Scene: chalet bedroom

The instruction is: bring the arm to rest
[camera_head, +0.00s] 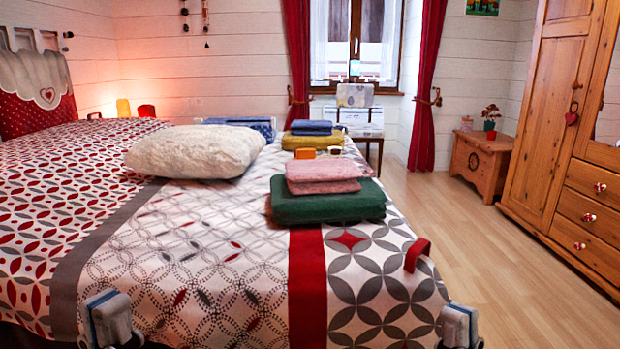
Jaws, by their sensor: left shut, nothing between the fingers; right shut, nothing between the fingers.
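My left gripper (108,318) shows at the bottom left, in front of the bed's near edge. It is shut and empty. My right gripper (459,326) shows at the bottom right, by the bed's near right corner. It is also shut and empty. Both are low in the view, apart from the folded cloths, and my arms behind them are mostly out of frame. The bed (215,290) fills the left and middle, under a red, grey and white patterned cover.
A green folded cloth (325,205) with pink cloths (322,172) on it lies on the bed, right of a white pillow (195,150). Behind are a yellow cloth (312,142) and a small orange box (305,153). Wooden floor (500,250) is clear before the wardrobe (560,130).

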